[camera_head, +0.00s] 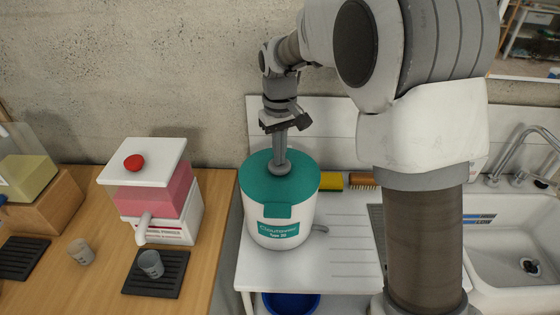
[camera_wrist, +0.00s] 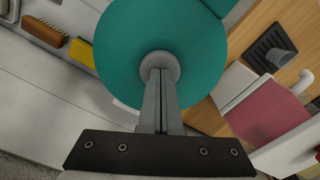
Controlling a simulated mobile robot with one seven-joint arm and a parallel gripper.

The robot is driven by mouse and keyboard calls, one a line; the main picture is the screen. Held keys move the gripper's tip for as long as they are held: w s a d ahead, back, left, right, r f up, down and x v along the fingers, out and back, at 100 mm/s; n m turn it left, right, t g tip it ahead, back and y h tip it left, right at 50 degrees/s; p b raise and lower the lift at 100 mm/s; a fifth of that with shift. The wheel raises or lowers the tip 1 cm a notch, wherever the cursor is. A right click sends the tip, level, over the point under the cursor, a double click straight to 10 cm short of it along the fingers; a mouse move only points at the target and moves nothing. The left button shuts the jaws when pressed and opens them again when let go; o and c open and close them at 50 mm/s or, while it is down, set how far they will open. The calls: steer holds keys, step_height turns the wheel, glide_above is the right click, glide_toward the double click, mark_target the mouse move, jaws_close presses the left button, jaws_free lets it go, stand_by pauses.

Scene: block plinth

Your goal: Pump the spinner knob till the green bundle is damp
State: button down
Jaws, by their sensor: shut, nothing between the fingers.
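The spinner (camera_head: 262,222) is a white tub with a teal lid (camera_head: 255,180), standing on the white drainboard. Its round grey knob (camera_head: 272,170) sits on the middle of the lid. My gripper (camera_head: 281,162) points straight down from above, shut and empty, with its fingertips at the knob. In the wrist view, the shut fingers (camera_wrist: 160,78) end over the grey knob (camera_wrist: 160,60), with the teal lid (camera_wrist: 205,55) around it. They look in contact, but I cannot tell how firmly they press. The green bundle is not visible; the lid hides the tub's inside.
A wooden counter (camera_head: 95,285) on the left holds a pink-filled dispenser (camera_head: 165,195), a grey cup (camera_head: 150,264) and another cup (camera_head: 81,252). A yellow sponge (camera_head: 332,181) and brush (camera_head: 362,180) lie behind the spinner. The sink (camera_head: 515,235) is right; a blue basin (camera_head: 290,303) is below.

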step_height(320, 180, up, 7)
steer(key=p, duration=0.5)
steer(key=shift+r, duration=0.15)
steer(key=shift+r+p, duration=0.1)
steer(key=shift+p, duration=0.25)
steer(key=shift+f+n+b, duration=0.3)
steer(key=shift+f+n, duration=0.2)
steer(key=shift+n, duration=0.5)
steer(key=shift+f+n+b, duration=0.25)
steer(key=shift+f+n, duration=0.3)
steer(key=shift+n, duration=0.45)
steer(key=shift+f+n+b, duration=0.3)
steer(key=shift+f+n, duration=0.2)
steer(key=shift+n, duration=0.5)
steer(key=shift+f, duration=0.1)
stand_by(0.3)
